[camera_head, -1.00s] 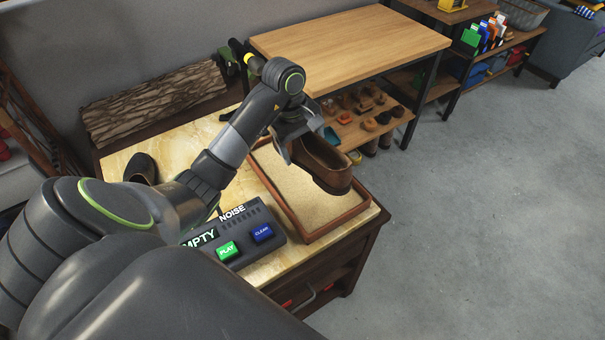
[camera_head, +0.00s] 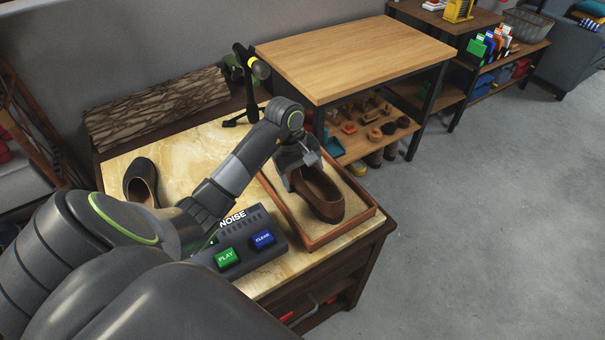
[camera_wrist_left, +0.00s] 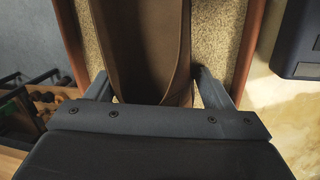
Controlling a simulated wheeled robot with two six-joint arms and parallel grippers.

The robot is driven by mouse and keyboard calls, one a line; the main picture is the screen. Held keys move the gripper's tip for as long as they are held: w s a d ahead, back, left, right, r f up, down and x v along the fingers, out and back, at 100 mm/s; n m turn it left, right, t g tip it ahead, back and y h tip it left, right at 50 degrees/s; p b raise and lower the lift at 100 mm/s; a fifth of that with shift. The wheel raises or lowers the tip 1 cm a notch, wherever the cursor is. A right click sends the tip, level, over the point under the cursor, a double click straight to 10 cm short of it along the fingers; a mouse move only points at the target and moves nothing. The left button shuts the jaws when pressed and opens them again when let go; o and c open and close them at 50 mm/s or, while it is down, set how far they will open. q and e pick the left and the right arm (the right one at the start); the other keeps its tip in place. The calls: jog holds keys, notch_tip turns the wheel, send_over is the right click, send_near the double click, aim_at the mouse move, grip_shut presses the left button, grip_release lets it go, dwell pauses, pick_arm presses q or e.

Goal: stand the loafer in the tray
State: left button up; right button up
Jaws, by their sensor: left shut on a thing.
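The brown loafer (camera_head: 321,194) is inside the tray outline in the head view, sole down and upright. The tray (camera_head: 346,231) has a reddish-brown wooden rim and a sandy lining. My left gripper (camera_head: 300,162) is shut on one end of the loafer. In the left wrist view the fingers of my left gripper (camera_wrist_left: 155,92) lie on either side of the brown loafer (camera_wrist_left: 140,40), with the sandy lining on both sides of it. I cannot tell whether the sole touches the lining. My right gripper is not in view.
A dark shoe (camera_head: 141,181) stands at the left of the marble top (camera_head: 185,148). A device with PLAY and CLEAR buttons (camera_head: 245,245) sits beside the tray. A black stand (camera_head: 243,82) is behind. A wooden table (camera_head: 355,50) stands beyond, with shoes on its lower shelf.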

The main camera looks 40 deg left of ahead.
pick_arm(q)
jog(key=shift+f+b, duration=0.15)
jog(key=shift+b, duration=0.15)
jog(key=o, duration=1.2)
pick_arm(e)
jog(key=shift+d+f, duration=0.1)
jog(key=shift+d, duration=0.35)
pick_arm(q)
jog(key=shift+o, duration=0.2)
jog(key=shift+r, duration=0.2)
jog(key=shift+r+p, duration=0.15)
jog(key=shift+p, duration=0.25)
jog(key=r, duration=0.2)
jog(key=a+r, duration=0.1)
jog(key=r, duration=0.1)
jog(key=r+b, duration=0.1)
jog(key=r, duration=0.2)
jog(key=shift+s+a, duration=0.2)
jog(key=shift+s, duration=0.15)
jog(key=r+p, duration=0.2)
jog(key=r, duration=0.1)
jog(key=r+p, duration=0.1)
jog(key=shift+s+a+r+p, duration=0.25)
jog(key=shift+a+p, duration=0.05)
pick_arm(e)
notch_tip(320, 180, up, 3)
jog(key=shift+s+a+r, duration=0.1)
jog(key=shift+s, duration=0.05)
